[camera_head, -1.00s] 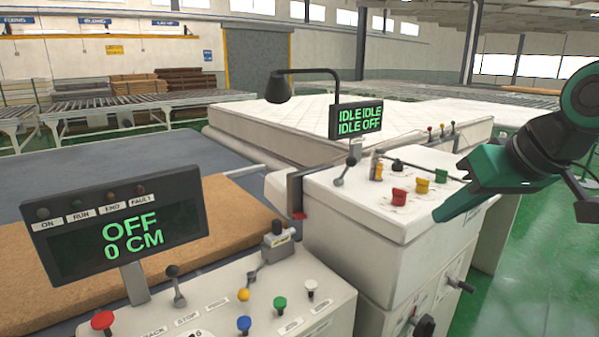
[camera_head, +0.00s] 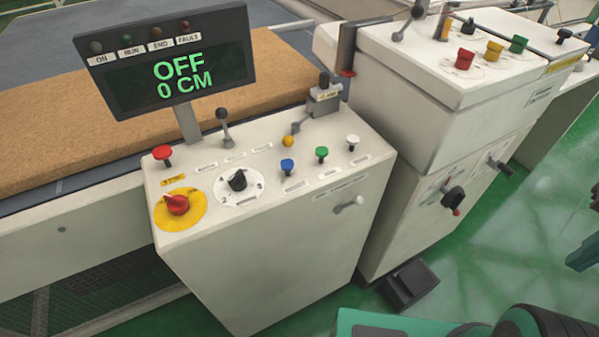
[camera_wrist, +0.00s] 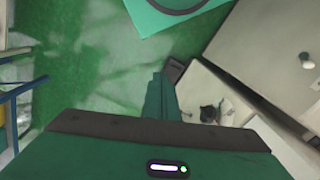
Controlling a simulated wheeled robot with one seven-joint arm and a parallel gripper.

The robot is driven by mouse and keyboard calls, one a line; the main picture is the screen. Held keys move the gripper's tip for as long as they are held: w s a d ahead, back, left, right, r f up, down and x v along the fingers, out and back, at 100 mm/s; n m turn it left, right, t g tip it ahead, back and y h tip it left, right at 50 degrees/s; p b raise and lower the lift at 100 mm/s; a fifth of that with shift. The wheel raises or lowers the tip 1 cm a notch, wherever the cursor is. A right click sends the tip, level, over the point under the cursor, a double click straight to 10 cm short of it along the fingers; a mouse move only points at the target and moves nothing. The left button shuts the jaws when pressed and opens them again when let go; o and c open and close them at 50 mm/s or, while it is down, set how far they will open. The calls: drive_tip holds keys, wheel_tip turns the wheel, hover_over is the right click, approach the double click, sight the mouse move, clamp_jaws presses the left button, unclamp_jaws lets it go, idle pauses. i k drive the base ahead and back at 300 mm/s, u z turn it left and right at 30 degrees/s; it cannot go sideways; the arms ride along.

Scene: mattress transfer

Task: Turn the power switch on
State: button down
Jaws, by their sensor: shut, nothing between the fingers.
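A red rotary switch (camera_head: 177,204) on a round yellow plate sits at the front left of the near control panel (camera_head: 225,225). It looks like the power switch; its label is not readable. The display (camera_head: 180,75) above the panel reads OFF and 0 CM, and its lamps look unlit. My gripper is partly in view at the right edge of the head view (camera_head: 583,252), well to the right of the panel and apart from it. In the wrist view my gripper's dark green fingers (camera_wrist: 160,82) are together and empty, above the green floor.
A black dial (camera_head: 237,180), a red button (camera_head: 162,153), levers and coloured buttons crowd the near panel. A second white cabinet (camera_head: 420,150) with knobs stands to its right. A black pedal (camera_head: 410,285) lies on the floor. Green floor (camera_head: 500,240) at right is open.

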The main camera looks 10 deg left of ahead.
sight(178, 205)
drive_tip(key=u, duration=1.65)
